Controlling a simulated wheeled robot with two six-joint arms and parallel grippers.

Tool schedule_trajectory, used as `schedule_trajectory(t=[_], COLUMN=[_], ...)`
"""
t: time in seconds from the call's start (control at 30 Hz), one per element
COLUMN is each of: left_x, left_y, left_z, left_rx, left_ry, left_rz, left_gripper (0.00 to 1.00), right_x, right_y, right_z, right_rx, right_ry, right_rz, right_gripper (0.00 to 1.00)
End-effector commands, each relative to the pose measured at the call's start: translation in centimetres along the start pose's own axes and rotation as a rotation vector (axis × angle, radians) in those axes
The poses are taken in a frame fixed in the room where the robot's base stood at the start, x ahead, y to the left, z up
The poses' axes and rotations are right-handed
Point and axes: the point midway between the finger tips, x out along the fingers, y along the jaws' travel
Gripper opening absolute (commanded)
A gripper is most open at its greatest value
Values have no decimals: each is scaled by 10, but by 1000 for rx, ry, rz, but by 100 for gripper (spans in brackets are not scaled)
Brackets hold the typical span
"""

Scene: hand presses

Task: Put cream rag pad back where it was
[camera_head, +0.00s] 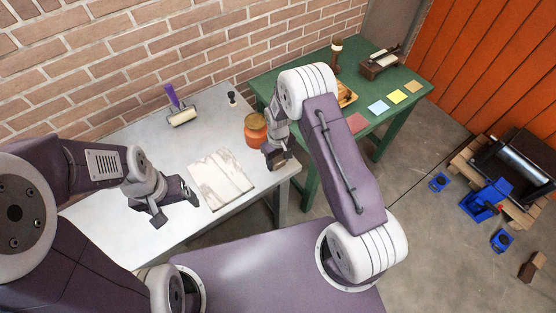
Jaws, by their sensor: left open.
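No object can be named with certainty as the cream rag pad. A flat, pale slab (210,187) with grey marks lies on the grey table. Small flat squares in light blue (378,107), yellow (398,96), tan (414,87) and dull red (357,123) lie on the green table. My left gripper (175,206) is open and empty above the grey table, just left of the pale slab. My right gripper (277,158) is at the grey table's right end, beside an orange jar (255,128); its fingers are too small to read.
A purple-handled roller (182,116) and a small dark-topped item (232,98) are at the back of the grey table (130,139). The green table (320,64) also bears a brown wooden device (380,64).

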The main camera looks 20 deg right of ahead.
Motion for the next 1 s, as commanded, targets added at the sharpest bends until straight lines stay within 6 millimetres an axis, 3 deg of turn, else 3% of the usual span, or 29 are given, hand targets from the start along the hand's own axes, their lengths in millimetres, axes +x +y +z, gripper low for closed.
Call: schedule_trajectory(t=[0.03,0.07,0.47,1.0], left_x=[0,0,-3,14], left_y=[0,0,0,0], left_z=[0,0,0,1], left_rx=[0,0,0,0], left_ry=[0,0,0,0], left_rz=[0,0,0,0], left_gripper=[80,80,80,80], right_x=[0,0,-7,-115], right_y=[0,0,0,0], right_z=[0,0,0,-1], right_rx=[0,0,0,0], right_ry=[0,0,2,3], right_rz=[0,0,0,1], right_gripper=[68,76,76,76])
